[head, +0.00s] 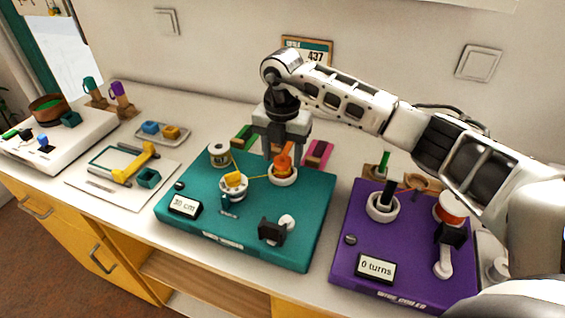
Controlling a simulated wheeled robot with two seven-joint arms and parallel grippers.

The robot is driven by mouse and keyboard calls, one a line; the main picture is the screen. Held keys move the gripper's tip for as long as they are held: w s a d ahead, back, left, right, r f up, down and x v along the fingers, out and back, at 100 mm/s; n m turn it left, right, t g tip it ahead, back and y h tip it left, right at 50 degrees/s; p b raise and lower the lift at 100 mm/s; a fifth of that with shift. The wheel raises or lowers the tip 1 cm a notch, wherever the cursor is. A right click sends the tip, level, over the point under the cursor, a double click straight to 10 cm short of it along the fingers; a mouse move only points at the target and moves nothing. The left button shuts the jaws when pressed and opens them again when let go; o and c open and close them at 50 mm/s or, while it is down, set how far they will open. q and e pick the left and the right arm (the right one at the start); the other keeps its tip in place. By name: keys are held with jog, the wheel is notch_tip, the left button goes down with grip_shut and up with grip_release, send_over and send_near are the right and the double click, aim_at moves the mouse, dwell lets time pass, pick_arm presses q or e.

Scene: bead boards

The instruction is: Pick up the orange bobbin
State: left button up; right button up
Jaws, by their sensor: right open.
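The orange bobbin (284,164) stands in a white ring holder (283,178) on the teal board (255,228). A thin yellow thread runs from near it towards the left part of that board. My right gripper (283,153) points down right over the bobbin. Its jaws are open, with one finger to each side of the bobbin's upper part, and I cannot tell whether they touch it. My left gripper is not in view.
The teal board also bears a white spool (219,154), a yellow piece (234,180) and a black crank block (272,231). A small tray (163,132) and white boards lie left.

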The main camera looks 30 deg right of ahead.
jog(key=shift+f, duration=0.7)
jog(key=c, duration=0.8)
jog(key=shift+c, duration=0.2)
jog(key=shift+r, duration=0.1)
